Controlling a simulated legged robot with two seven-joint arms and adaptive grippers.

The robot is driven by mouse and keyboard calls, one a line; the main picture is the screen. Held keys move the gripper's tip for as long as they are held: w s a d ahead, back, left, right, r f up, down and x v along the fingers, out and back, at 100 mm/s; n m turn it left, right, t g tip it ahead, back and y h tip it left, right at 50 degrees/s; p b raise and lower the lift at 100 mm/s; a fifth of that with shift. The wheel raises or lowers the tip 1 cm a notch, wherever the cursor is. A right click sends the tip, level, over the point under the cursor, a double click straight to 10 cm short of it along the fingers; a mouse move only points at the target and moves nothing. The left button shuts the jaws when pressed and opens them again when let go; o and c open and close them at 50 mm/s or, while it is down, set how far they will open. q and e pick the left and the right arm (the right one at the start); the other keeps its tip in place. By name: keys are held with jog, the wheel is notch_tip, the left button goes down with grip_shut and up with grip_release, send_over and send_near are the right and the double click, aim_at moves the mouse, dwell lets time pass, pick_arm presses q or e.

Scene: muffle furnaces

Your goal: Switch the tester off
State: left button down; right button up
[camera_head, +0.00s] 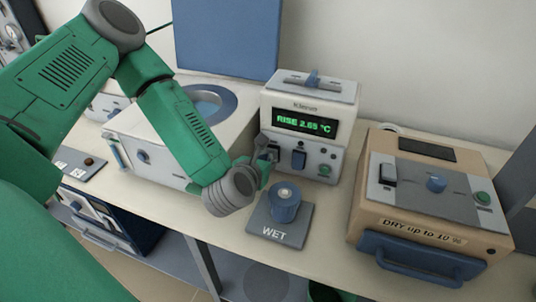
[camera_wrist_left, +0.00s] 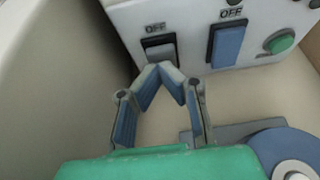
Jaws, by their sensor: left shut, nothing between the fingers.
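The tester (camera_head: 308,108) is a white box at the back of the bench, with a lit display (camera_head: 304,123) reading "RISE 2.65 °C". In the left wrist view its front has a dark rocker switch (camera_wrist_left: 160,48) marked OFF, a blue rocker (camera_wrist_left: 227,44) also marked OFF, and a green button (camera_wrist_left: 279,42). My left gripper (camera_head: 265,150) is shut and empty at the left part of the tester's front. In the left wrist view its fingertips (camera_wrist_left: 163,74) are just below the dark switch; I cannot tell whether they touch it. My right gripper is out of view.
A blue lidded pot (camera_head: 285,203) stands on a grey pad (camera_head: 283,233) marked WET, close to my left gripper. A tan furnace (camera_head: 433,195) marked DRY stands at right. A white unit (camera_head: 150,135) with a blue ring stands at left behind my arm.

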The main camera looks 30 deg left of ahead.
pick_arm(q)
jog(key=shift+w+r, duration=0.1)
jog(key=shift+w, duration=0.45)
jog(key=shift+d, duration=0.2)
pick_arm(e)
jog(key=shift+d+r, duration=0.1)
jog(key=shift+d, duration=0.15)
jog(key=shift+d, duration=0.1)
pick_arm(q)
jog(key=shift+w+a+r+g+p, duration=0.2)
jog(key=shift+w+g+p, duration=0.1)
jog(key=shift+p, duration=0.15)
jog(key=shift+a+f, duration=0.1)
jog(key=shift+f, duration=0.05)
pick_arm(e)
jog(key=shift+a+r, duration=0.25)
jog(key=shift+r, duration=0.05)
pick_arm(q)
jog(key=shift+d+r+p, duration=0.2)
jog(key=shift+r+p, duration=0.15)
jog(key=shift+r, duration=0.5)
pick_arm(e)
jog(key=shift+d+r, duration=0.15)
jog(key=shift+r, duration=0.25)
pick_arm(q)
jog(key=shift+a+f, duration=0.1)
jog(key=shift+a, duration=0.05)
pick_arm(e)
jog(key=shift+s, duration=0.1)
